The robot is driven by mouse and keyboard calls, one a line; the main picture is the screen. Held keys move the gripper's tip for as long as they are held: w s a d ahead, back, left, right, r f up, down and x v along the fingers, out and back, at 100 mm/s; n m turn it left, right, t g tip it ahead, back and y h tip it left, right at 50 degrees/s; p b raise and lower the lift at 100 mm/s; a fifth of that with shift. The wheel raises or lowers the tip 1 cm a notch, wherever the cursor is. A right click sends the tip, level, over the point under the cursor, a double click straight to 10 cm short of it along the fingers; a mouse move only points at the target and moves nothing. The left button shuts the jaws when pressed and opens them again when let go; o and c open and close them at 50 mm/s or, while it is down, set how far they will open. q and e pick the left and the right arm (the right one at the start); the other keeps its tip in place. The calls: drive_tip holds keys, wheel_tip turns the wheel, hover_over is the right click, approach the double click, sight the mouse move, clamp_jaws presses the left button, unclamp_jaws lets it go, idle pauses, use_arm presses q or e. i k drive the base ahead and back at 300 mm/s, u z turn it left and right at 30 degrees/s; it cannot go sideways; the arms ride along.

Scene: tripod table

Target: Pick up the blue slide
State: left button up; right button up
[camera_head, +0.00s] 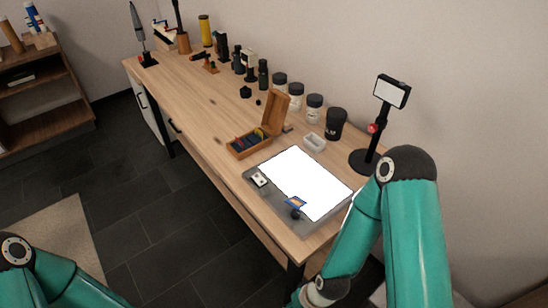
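A small blue slide (295,202) with an orange patch lies at the front edge of the bright white light panel (312,180) on the wooden table. A small dark round thing sits right beside it. An open wooden box (240,154) with its lid raised stands behind the panel; it holds several dark, blue and red pieces, too small to tell apart. My teal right arm rises at the right of the panel and bends down to the bottom edge; its gripper is out of view. Only an elbow of my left arm shows at the lower left; its gripper is out of view.
A small white tray (314,142) and a dark cup (335,124) stand behind the panel. A black stand with a screen (391,91) rises at the right, near my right arm. Several jars and tools line the wall side. The table's left front is clear.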

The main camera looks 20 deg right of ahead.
sight(296, 202)
drive_tip(key=z, duration=0.05)
drive_tip(key=k, duration=0.5)
drive_tip(key=u, duration=1.3)
drive_tip(key=i, duration=1.85)
drive_tip(key=z, duration=2.45)
